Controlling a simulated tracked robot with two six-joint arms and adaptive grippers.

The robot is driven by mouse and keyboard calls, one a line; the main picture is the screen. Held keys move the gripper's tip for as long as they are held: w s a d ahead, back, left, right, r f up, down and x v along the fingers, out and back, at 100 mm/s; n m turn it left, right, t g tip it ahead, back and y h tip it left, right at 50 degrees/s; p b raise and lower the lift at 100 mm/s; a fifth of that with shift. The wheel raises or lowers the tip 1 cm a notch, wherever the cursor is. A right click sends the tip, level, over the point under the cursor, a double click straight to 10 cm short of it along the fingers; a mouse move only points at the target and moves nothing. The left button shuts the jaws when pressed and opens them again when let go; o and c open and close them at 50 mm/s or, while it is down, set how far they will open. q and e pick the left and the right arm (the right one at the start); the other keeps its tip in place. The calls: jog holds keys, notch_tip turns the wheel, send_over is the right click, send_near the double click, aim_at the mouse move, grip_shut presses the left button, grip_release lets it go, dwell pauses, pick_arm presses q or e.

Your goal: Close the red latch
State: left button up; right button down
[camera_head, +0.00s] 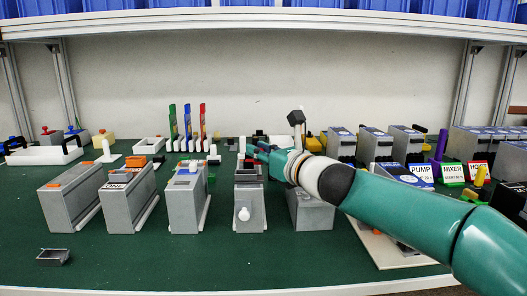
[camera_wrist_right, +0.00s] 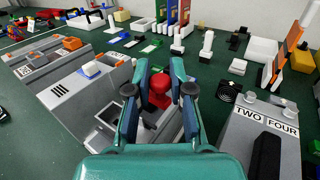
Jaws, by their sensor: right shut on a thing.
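The red latch (camera_wrist_right: 160,90) is a small red piece on top of a grey box (camera_wrist_right: 100,86), clear in the right wrist view between the two fingers of my right gripper (camera_wrist_right: 160,78). The gripper is shut on the latch. In the head view my right gripper (camera_head: 255,151) is over the top of a grey box (camera_head: 250,198) with a white knob on its front. There the fingers and box top are small, and I cannot make out the latch. My left gripper is not in view.
Grey boxes stand in a row on the green table (camera_head: 110,260), close on both sides of the gripper. A box labelled TWO and FOUR (camera_wrist_right: 262,126) is at the right of the wrist view. Coloured upright pieces (camera_head: 187,122) stand behind. The front left is mostly clear.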

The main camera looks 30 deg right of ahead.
jog(key=c, duration=1.1)
grip_release()
jog(key=shift+w+a, duration=0.1)
jog(key=shift+a, duration=0.05)
jog(key=s, duration=1.2)
jog(key=shift+d+f, duration=0.1)
jog(key=shift+d, duration=0.15)
